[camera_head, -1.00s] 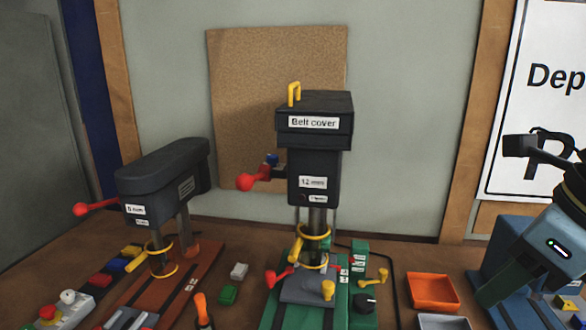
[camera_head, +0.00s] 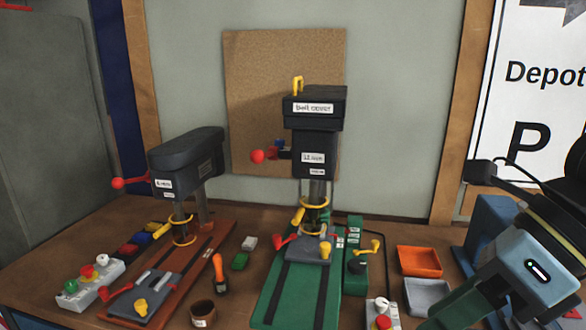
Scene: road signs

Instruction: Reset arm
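My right arm (camera_head: 535,265) comes in from the right edge, in front of the blue machine and near the trays. I see nothing held there. My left gripper is not in view.
A tall drill press (camera_head: 315,155) stands on a green base (camera_head: 290,290); a smaller one (camera_head: 190,160) stands left. An orange tray (camera_head: 419,262) and grey tray (camera_head: 428,296) lie near my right arm.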

